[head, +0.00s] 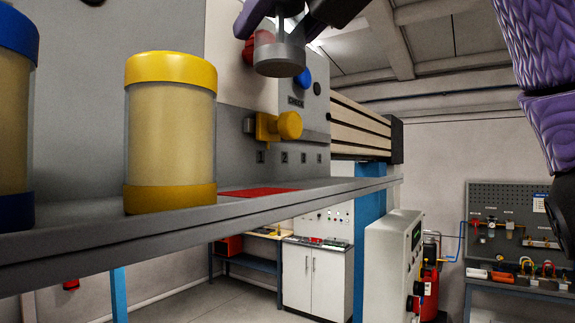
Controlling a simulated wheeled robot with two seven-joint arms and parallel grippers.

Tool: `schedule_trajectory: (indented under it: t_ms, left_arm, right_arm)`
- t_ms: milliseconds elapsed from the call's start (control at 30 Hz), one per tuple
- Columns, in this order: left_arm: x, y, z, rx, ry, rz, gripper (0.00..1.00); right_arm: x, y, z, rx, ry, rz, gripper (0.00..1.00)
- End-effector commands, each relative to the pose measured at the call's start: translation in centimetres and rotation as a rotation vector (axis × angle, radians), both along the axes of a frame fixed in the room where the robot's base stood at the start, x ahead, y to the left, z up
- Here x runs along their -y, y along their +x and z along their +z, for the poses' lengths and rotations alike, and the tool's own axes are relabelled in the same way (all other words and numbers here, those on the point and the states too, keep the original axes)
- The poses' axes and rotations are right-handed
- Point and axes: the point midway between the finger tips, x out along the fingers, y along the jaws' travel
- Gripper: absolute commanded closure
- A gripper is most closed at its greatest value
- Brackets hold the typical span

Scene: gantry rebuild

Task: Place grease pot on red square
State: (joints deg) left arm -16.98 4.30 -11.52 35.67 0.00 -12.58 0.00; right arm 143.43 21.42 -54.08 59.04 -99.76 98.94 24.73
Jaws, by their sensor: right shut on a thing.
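A small grey metal pot (280,58), which looks like the grease pot, hangs in the air near the top of the head view. My right gripper (283,12) is shut on its narrow upper part; the top edge of the picture cuts the gripper off. The red square (259,192) is a flat patch on the grey shelf (330,188), below the pot and a little to its left. The pot is clear of the shelf. My left gripper is out of view.
A yellow-capped jar (170,130) stands on the shelf left of the red square, and a blue-capped jar (15,120) stands at the far left. A yellow knob (289,125) sticks out from the panel behind, between pot and square. Red and blue buttons (301,77) sit behind the pot.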

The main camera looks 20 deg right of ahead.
Motion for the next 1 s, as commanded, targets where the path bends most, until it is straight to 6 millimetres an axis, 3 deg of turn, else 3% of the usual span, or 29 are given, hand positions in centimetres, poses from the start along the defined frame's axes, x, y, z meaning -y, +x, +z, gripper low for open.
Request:
schedule_trajectory:
  t_ms: [200,433,867,900,1000]
  left_arm:
    - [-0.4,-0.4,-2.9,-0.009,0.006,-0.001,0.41]
    - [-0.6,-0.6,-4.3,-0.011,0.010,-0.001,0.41]
    - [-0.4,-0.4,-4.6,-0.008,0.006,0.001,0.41]
    - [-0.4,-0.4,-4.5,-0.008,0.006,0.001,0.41]
    - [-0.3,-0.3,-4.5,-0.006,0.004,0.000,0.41]
  right_arm:
    - [0.1,0.2,-5.2,0.002,-0.001,0.004,1.00]
    - [0.1,0.2,-9.4,0.001,0.000,0.000,1.00]
    - [0.0,0.1,-10.4,0.000,0.002,0.001,1.00]
    - [0.0,0.1,-10.4,0.000,0.002,0.001,0.31]
    - [0.0,0.1,-10.3,0.000,0.002,0.001,0.10]
